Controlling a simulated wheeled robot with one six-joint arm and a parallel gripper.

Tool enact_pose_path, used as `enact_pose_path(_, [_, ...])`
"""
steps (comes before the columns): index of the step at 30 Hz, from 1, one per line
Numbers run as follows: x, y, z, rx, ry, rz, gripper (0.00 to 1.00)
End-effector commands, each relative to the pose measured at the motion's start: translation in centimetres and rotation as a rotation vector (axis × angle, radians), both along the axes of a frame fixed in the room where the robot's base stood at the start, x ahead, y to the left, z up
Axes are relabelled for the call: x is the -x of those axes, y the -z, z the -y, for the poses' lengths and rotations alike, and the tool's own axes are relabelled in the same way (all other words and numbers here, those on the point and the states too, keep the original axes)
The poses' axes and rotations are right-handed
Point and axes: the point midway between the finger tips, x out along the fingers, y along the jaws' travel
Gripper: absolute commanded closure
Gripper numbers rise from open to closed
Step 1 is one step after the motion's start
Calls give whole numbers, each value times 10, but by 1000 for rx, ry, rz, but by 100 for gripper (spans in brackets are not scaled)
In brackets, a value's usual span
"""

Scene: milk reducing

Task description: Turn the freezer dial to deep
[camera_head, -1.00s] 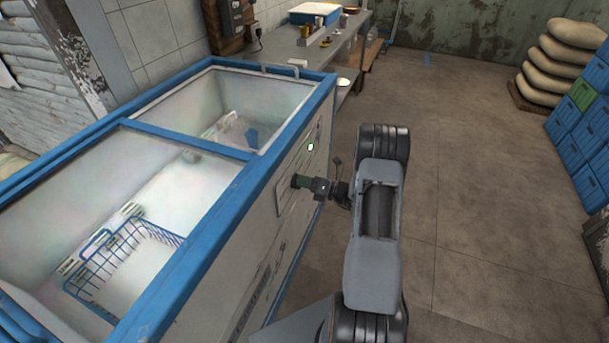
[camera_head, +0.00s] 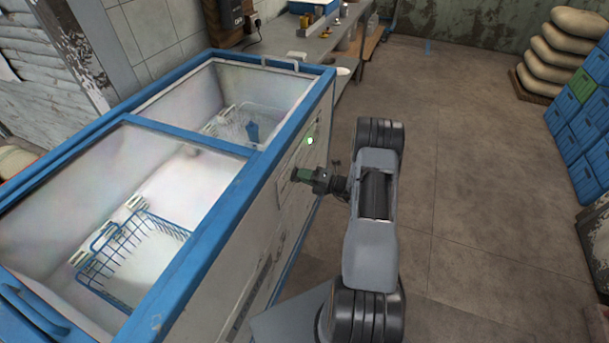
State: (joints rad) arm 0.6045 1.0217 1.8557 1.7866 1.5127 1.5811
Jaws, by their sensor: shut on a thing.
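The chest freezer (camera_head: 231,221) has a blue rim and a white front panel, and it fills the left half of the view. My gripper (camera_head: 300,174) is at the upper part of its front side, below a small green light (camera_head: 309,140). My gripper is shut at the dial's place on the front panel. The dial itself is hidden by my gripper, so I cannot read its setting.
A blue wire basket (camera_head: 130,262) hangs inside the open freezer. A metal workbench (camera_head: 318,45) stands behind it. Stacked blue crates (camera_head: 577,124) and pale sacks (camera_head: 553,62) are at the right. The floor between is clear.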

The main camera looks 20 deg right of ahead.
Motion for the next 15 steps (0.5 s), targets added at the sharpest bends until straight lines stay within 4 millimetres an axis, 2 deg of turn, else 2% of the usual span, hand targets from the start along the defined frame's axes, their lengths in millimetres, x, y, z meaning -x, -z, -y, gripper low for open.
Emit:
enact_pose_path(8, [-1, -1, 1, -2, 3, 1, 100])
enact_pose_path(9, [-1, -1, 1, -2, 3, 1, 85])
enact_pose_path(15, [0, 0, 0, -2, 2, 0, 66])
